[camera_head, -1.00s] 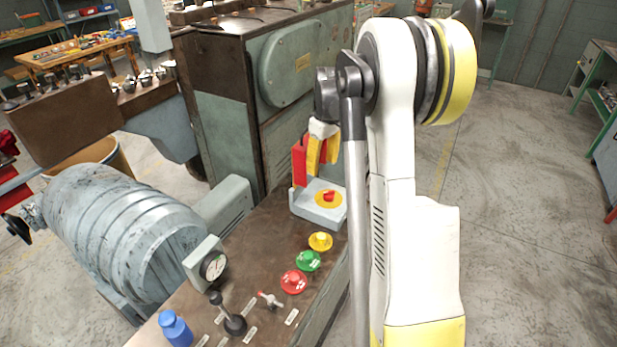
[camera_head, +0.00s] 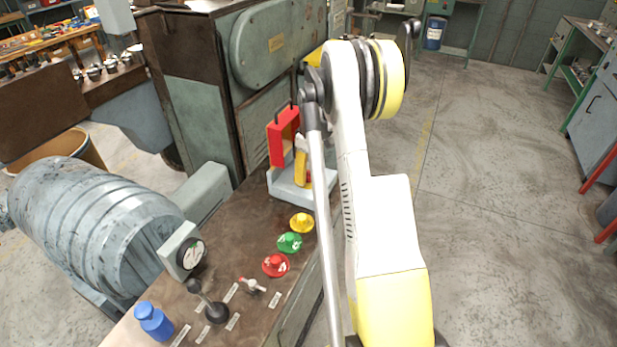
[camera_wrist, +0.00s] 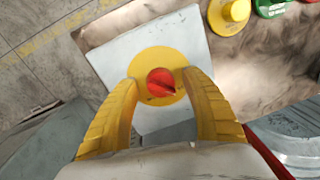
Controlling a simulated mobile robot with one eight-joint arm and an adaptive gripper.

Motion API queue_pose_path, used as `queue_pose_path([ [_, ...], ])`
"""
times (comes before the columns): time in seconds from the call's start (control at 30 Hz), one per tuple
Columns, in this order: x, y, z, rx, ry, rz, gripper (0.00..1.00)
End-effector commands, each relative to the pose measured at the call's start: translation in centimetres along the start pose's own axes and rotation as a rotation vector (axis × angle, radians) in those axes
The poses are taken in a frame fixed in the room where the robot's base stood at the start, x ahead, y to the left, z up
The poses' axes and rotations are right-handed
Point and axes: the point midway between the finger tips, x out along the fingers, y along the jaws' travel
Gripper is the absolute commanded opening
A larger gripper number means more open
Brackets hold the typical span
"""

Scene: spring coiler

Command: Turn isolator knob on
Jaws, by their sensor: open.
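The isolator knob (camera_wrist: 161,84) is a small red knob on a round yellow plate (camera_wrist: 146,61), set on a pale grey box (camera_wrist: 108,60). In the wrist view my gripper (camera_wrist: 162,78) is open, with one yellow finger on each side of the knob. Gaps show between the fingertips and the knob, and nothing is held. In the head view my gripper (camera_head: 302,172) points down over the grey box (camera_head: 284,190) at the far end of the brown panel. There the knob is hidden behind the fingers. I cannot tell the exact height of the fingertips above the plate.
A red upright frame (camera_head: 276,146) stands close beside the gripper. A green machine cabinet (camera_head: 205,115) stands behind.

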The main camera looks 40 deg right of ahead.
Motion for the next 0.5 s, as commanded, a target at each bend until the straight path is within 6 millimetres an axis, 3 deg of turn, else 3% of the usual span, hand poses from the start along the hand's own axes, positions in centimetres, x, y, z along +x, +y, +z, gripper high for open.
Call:
queue_pose_path([
  [0.27,0.19,-0.02,0.0,0.0,0.0,0.0,0.56],
  [0.3,0.19,-0.02,0.0,0.0,0.0,0.0,0.52],
  [0.47,0.18,-0.01,0.0,0.0,0.0,0.0,0.03],
  [0.5,0.18,-0.01,0.01,0.0,0.0,0.0,0.02],
])
